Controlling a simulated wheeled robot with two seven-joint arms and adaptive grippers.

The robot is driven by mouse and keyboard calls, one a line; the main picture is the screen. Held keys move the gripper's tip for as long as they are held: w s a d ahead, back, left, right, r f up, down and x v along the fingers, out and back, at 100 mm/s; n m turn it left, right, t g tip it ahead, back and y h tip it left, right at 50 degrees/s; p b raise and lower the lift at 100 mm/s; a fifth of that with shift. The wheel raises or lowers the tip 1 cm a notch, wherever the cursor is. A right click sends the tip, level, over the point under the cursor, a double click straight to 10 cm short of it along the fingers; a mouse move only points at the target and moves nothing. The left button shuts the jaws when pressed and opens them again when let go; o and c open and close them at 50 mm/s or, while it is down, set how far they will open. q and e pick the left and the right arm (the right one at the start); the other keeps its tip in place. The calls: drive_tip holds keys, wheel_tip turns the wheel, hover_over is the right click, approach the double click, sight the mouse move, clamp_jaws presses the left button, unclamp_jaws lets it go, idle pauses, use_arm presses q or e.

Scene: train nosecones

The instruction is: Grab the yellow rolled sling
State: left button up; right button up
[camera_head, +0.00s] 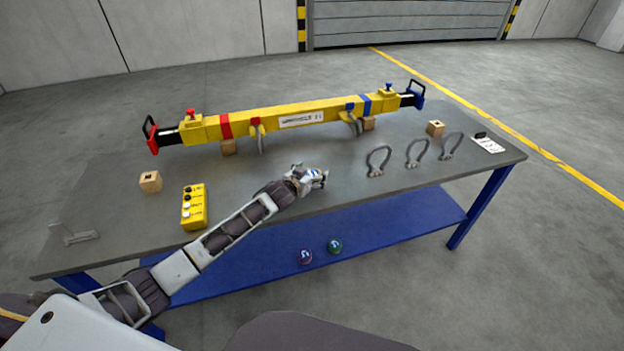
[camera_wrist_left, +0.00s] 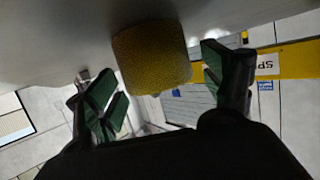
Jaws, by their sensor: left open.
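The yellow rolled sling (camera_wrist_left: 152,55) shows in the left wrist view as a rough yellow roll, lying between and just beyond the two green-padded fingers. My left gripper (camera_wrist_left: 165,92) is open, with a finger to either side of the roll and gaps visible. In the head view my left gripper (camera_head: 318,178) is low over the middle of the table, in front of the long yellow beam. There the sling is mostly hidden by the gripper. My right gripper is not in view.
The yellow lifting beam (camera_head: 285,119) spans the back of the grey table (camera_head: 345,205) on wooden blocks. Several shackles (camera_head: 378,160) stand right of the gripper. A yellow control box (camera_head: 194,207) and a metal bracket (camera_head: 72,236) lie left. Two balls (camera_head: 335,246) rest on the blue lower shelf.

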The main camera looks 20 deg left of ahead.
use_arm(q)
drive_tip(key=shift+w+f, duration=0.1)
drive_tip(key=shift+w, duration=0.05)
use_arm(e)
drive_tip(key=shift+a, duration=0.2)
use_arm(q)
drive_tip(key=c, duration=1.2)
drive_tip(key=shift+c, duration=0.3)
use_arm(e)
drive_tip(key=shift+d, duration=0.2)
